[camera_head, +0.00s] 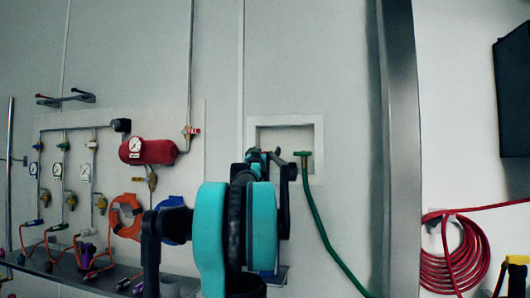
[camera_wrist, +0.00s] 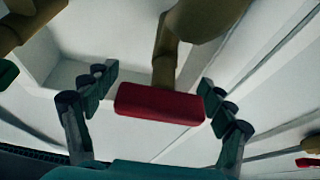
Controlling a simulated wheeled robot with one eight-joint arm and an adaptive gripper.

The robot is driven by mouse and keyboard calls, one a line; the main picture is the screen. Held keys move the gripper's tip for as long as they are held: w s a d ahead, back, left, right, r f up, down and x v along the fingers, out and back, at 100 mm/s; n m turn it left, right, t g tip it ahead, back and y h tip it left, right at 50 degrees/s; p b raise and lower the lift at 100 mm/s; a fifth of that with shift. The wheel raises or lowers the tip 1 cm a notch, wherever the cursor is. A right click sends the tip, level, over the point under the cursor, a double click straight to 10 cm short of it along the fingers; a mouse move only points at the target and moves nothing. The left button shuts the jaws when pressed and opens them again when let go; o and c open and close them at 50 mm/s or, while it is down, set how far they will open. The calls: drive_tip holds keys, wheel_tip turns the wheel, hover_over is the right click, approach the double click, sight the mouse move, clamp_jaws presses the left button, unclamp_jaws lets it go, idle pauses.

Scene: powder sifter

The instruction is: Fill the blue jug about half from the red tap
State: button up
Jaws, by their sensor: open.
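The red tap's handle (camera_wrist: 160,103) is a red bar on a brass body (camera_wrist: 170,60) in the wrist view. My gripper (camera_wrist: 156,84) is open, with one finger on each side of the red handle. A gap shows on the left; the right fingertips are very close to the handle's end, and I cannot tell if they touch it. In the head view my gripper (camera_head: 262,160) is in front of the wall recess, and my arm hides most of the red tap. A small blue patch shows low behind my arm; I cannot tell whether it is the blue jug.
A green-handled tap (camera_head: 303,154) with a green hose (camera_head: 320,222) is just right of my gripper. A metal post (camera_head: 399,150) stands farther right, beside a coiled red hose (camera_head: 462,262). Gauges, a red cylinder (camera_head: 150,151) and orange cables fill the left wall.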

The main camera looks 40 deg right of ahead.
drive_tip(key=c, duration=1.2)
drive_tip(key=shift+m, duration=0.5)
drive_tip(key=m+g, duration=0.1)
drive_tip(key=m, duration=0.1)
drive_tip(key=m+g+h, duration=0.1)
drive_tip(key=m, duration=0.1)
drive_tip(key=shift+s+d+m, duration=0.15)
drive_tip(key=shift+m, duration=0.25)
drive_tip(key=shift+c, duration=0.2)
drive_tip(key=shift+s+d+f+m+g+h, duration=0.1)
drive_tip(key=shift+m+g+h, duration=0.15)
drive_tip(key=shift+m+g, duration=0.8)
drive_tip(key=shift+s+d+f+m+g+h, duration=0.1)
drive_tip(key=shift+m+g+h, duration=0.25)
drive_tip(key=shift+m, duration=1.3)
drive_tip(key=shift+c, duration=0.2)
drive_tip(key=shift+g, duration=0.3)
drive_tip(key=o, duration=1.3)
